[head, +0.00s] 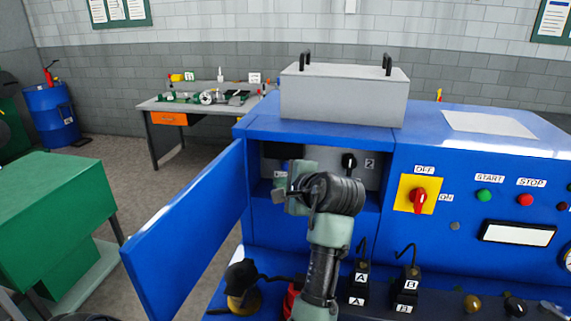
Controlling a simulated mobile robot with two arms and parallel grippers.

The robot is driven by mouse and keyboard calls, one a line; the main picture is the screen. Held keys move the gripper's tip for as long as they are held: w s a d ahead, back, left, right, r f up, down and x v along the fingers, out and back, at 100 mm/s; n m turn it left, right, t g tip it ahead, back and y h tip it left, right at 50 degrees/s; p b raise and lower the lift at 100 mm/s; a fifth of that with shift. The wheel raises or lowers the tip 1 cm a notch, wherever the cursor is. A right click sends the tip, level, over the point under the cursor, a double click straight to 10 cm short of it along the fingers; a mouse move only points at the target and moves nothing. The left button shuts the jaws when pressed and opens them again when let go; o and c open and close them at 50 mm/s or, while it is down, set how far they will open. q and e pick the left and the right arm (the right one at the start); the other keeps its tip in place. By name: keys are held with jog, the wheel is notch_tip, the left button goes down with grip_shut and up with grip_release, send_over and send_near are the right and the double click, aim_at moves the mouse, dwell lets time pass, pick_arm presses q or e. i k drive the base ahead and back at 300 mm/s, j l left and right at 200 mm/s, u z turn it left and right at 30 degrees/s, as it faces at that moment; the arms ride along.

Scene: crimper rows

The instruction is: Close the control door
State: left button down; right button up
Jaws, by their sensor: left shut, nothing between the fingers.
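The blue control door (188,232) stands wide open. It swings out to the left and toward me from the left edge of a recessed control compartment (370,189) in the blue machine. Inside the compartment, a black knob (348,162) with a label 2 shows beside a dark part at the left. My left gripper (281,193) is shut and empty in front of the compartment opening, to the right of the door and apart from it in the picture. My wrist hides the middle of the compartment. My right gripper is not in view.
A grey box with black handles (343,93) sits on top of the machine. A red switch (419,200) on a yellow plate is to the right. Black plugs (407,284) stand on the front ledge. A green cabinet (60,215) stands left, with open floor before the door.

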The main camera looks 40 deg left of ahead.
aim_at(163, 261)
jog(key=k+l, duration=1.15)
jog(key=l, duration=0.3)
